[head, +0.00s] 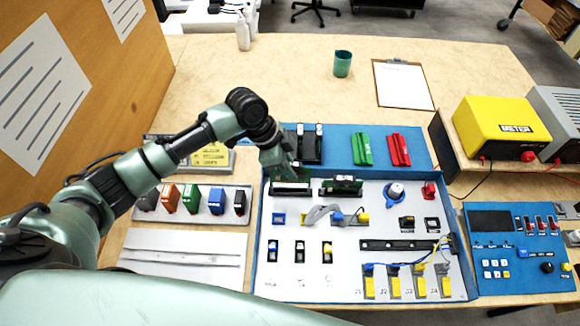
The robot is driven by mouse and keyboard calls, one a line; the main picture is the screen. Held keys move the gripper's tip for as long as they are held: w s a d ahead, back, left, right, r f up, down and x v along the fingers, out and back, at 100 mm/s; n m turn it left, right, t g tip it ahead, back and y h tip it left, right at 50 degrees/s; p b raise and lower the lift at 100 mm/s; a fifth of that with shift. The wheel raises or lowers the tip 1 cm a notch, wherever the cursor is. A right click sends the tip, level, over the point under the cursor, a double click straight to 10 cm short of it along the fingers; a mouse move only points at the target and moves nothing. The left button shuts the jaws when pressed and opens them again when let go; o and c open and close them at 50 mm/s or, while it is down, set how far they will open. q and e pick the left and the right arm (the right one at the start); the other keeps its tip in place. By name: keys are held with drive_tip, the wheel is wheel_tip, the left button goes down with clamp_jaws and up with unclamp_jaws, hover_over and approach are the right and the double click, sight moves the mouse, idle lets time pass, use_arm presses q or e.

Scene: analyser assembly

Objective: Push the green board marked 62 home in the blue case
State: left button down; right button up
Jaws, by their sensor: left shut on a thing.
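The blue case (258,245) lies open on the table, with a white panel inside. My left gripper (286,175) points down at the panel's back left, over a black and white slot holder (291,189). It is shut on a dark green board (301,173), mostly hidden by the fingers. The board is at the holder; I cannot tell how deep it sits. A second dark green board (342,185) stands in the holder to the right. I cannot read a 62 on either board. My right gripper is not in view.
Behind the case, a blue mat (338,140) bears black, green and red parts. A tray of coloured blocks (188,203) stands left. A yellow meter (500,125) and a blue control panel (515,250) stand right. The table's back middle is mostly clear.

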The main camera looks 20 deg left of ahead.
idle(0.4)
use_arm(q)
drive_tip(key=shift+f, duration=0.3)
drive_tip(key=shift+f+b, duration=0.75)
drive_tip(key=shift+f, duration=0.65)
drive_tip(key=shift+f+b, duration=0.3)
drive_tip(key=shift+f, duration=0.3)
drive_tip(key=shift+f, duration=0.55)
drive_tip(key=c, duration=1.3)
unclamp_jaws()
